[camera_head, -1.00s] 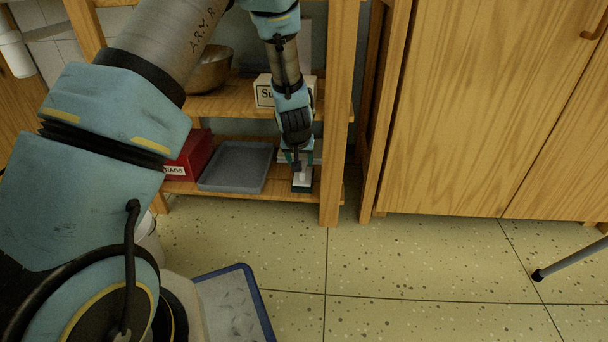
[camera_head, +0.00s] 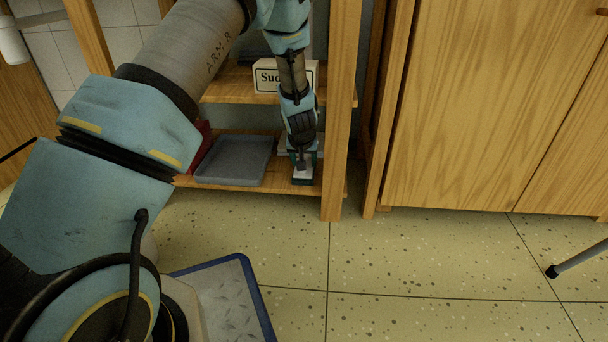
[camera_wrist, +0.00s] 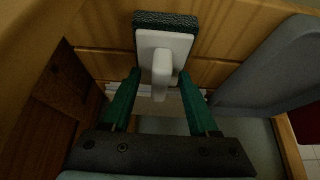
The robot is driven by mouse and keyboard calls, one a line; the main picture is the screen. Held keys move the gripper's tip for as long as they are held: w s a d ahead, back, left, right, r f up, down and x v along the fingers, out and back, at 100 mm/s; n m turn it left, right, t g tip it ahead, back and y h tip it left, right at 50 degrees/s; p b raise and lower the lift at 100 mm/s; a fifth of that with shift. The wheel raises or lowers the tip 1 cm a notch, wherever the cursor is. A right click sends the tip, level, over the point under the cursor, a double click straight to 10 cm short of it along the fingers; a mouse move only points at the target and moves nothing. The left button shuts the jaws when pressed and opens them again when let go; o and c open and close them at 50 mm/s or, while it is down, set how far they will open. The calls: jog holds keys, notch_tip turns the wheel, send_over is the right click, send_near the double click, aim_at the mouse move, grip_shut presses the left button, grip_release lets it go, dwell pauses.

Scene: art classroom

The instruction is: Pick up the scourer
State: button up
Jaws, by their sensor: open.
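The scourer has a white back with a raised white handle and a dark green rough pad. It lies on the lower wooden shelf near the right post in the head view (camera_head: 303,174). It also shows at the top middle of the wrist view (camera_wrist: 178,42). My gripper (camera_wrist: 160,76) is open, with its two green fingers apart. The end of the handle lies between the fingertips, with a gap on each side. In the head view my gripper (camera_head: 301,157) covers part of the scourer from above.
A grey tray (camera_head: 235,161) lies left of the scourer on the lower shelf. A red box (camera_head: 203,130) is mostly hidden by my arm. A white lettered box (camera_head: 266,79) sits on the shelf above. The right post (camera_head: 340,120) stands close to my gripper.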

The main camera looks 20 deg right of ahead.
grip_shut()
dwell(0.4)
